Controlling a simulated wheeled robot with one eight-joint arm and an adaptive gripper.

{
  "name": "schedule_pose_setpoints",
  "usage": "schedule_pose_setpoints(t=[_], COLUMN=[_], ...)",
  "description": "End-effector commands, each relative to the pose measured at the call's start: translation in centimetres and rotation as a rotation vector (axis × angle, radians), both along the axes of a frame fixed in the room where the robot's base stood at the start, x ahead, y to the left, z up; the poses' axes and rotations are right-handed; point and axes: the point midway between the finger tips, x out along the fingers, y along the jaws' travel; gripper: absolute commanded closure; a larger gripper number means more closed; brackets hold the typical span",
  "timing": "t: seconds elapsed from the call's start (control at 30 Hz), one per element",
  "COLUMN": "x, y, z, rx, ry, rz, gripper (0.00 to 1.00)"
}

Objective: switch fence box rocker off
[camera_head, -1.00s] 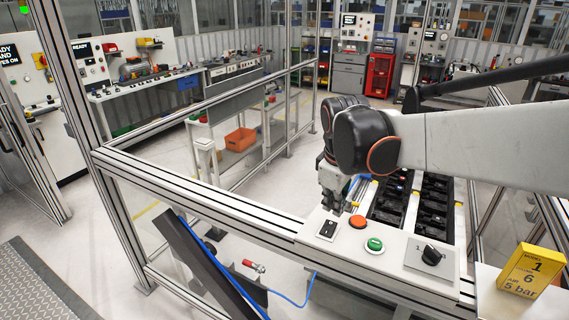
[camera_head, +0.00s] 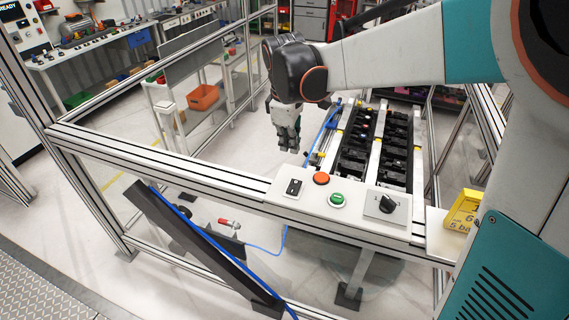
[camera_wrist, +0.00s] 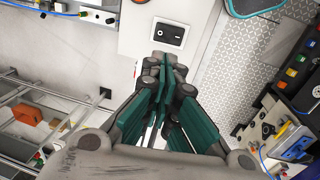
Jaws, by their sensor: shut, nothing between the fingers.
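The fence box (camera_head: 318,205) is a light panel on the fence's top rail. Its black rocker (camera_head: 293,187) sits at the left end of the panel. In the wrist view the rocker (camera_wrist: 169,34) lies just beyond my fingertips, with a white mark on it; I cannot tell for sure which side is pressed. My gripper (camera_head: 287,150) points down, above and behind the rocker in the head view, apart from it. In the wrist view my gripper (camera_wrist: 168,62) has its fingers together with nothing between them.
An orange-red button (camera_head: 321,178), a green button (camera_head: 337,200) and a black rotary switch (camera_head: 387,204) share the panel, right of the rocker. A yellow sign (camera_head: 463,210) stands further right. The aluminium fence rail (camera_head: 160,160) runs left. Black racks (camera_head: 362,140) stand behind.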

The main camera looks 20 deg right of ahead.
Motion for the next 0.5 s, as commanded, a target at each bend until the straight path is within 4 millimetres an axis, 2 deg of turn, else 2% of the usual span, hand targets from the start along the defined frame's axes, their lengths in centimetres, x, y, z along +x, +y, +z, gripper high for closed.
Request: schedule_pose_setpoints(t=[0.17,0.5], x=[0.3,1.2], y=[-0.2,-0.9], z=[-2.5,-9.1], rx=[0.000,0.000], ry=[0.000,0.000], rz=[-0.001,-0.002], gripper=[1.00,1.00])
